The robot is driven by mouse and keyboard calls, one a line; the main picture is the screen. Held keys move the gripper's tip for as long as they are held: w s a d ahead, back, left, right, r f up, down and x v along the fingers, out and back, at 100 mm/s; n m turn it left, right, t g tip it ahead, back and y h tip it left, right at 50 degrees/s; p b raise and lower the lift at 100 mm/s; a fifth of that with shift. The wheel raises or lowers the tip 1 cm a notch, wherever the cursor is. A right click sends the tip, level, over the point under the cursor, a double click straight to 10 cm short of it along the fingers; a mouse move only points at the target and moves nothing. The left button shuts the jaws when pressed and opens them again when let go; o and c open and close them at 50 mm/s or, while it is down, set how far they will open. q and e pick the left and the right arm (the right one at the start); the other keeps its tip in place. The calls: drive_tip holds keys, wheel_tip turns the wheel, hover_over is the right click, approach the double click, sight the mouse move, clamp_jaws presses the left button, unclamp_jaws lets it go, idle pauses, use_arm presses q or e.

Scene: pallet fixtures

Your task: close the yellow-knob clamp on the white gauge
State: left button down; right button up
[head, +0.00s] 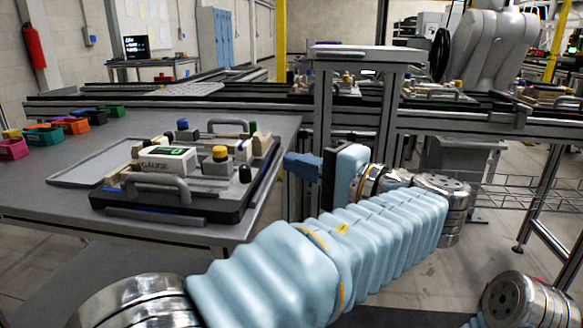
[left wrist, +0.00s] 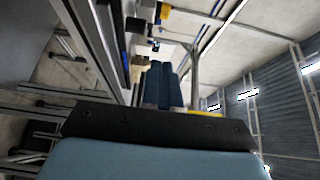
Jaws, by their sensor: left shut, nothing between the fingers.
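The white gauge (head: 165,161), a box with a green display, sits in the fixture on a dark pallet (head: 160,206) on the grey table. The yellow-knob clamp (head: 219,155) stands just right of the gauge; I cannot tell how far its arm is turned. My left gripper (head: 288,161) is shut and empty, right of the pallet and apart from it, fingers pointing left. Its blue fingers (left wrist: 161,70) lie together in the left wrist view, where a yellow knob (left wrist: 164,11) shows at the top. My right gripper is not in view.
Blue (head: 182,125), green (head: 253,127) and black (head: 245,174) knobs and a grey handle (head: 158,186) stand around the gauge. A flat grey plate (head: 95,168) lies left. Coloured bins (head: 72,126) stand at the far left. A metal frame (head: 322,110) rises behind my gripper.

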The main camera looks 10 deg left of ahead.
sight(225, 153)
use_arm(q)
drive_tip(key=x, duration=0.3)
drive_tip(key=s+x, duration=0.1)
drive_tip(key=x, duration=0.2)
drive_tip(key=a+x, duration=0.1)
drive_tip(key=x, duration=0.2)
drive_tip(key=shift+s+a, duration=0.1)
drive_tip(key=shift+s, duration=0.2)
drive_tip(key=shift+s+a, duration=0.15)
drive_tip(key=shift+a, duration=0.4)
drive_tip(key=shift+a+f+b, duration=0.1)
drive_tip(key=shift+a+b, duration=0.35)
drive_tip(key=shift+a, duration=1.15)
drive_tip(key=shift+d, duration=0.1)
